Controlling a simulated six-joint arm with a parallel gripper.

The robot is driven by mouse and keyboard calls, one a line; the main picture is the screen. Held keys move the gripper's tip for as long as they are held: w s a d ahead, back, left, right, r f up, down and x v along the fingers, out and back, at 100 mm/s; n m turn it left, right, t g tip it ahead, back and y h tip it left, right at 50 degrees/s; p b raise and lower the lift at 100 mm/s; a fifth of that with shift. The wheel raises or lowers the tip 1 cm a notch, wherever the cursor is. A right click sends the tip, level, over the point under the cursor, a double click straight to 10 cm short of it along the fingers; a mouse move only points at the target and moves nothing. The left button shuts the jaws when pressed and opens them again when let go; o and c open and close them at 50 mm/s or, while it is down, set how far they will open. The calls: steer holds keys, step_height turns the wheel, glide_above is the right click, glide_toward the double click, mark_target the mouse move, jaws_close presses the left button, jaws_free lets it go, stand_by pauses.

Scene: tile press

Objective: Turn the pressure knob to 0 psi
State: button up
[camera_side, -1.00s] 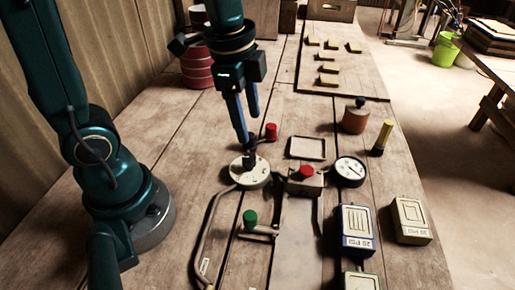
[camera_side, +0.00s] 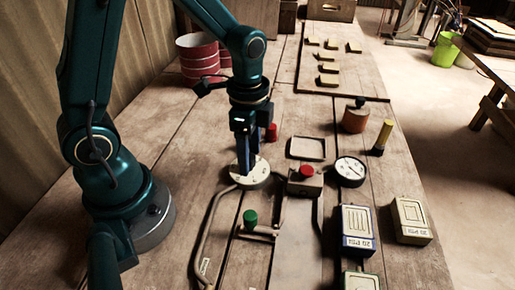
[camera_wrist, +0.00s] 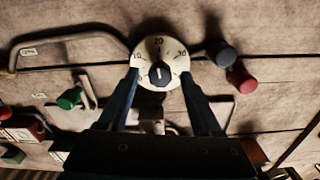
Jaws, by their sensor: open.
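The pressure knob is a black knob (camera_wrist: 160,73) at the centre of a round white dial (camera_wrist: 151,50) marked 10, 20 and 30 in the wrist view. A light line on the knob runs roughly up and down in that view; its exact reading is too small to tell. My gripper (camera_wrist: 160,80) is open, with one blue finger on each side of the knob. In the side view my gripper (camera_side: 247,172) points straight down over the white dial (camera_side: 262,179) and hides the knob. I cannot tell whether the fingers touch it.
A round gauge (camera_side: 350,171) and a red button on a box (camera_side: 306,173) stand right of the dial. A green knob (camera_side: 250,217) and a curved pipe (camera_side: 208,225) are in front. A red knob (camera_side: 271,132) is close behind. Labelled boxes (camera_side: 357,228) stand front right.

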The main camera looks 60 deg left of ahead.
jaws_close()
steer(key=n, duration=0.5)
steer(key=shift+n, duration=0.4)
steer(key=n, duration=0.5)
steer(key=shift+a+n, duration=0.1)
steer(key=shift+n, duration=0.2)
steer(key=n, duration=1.1)
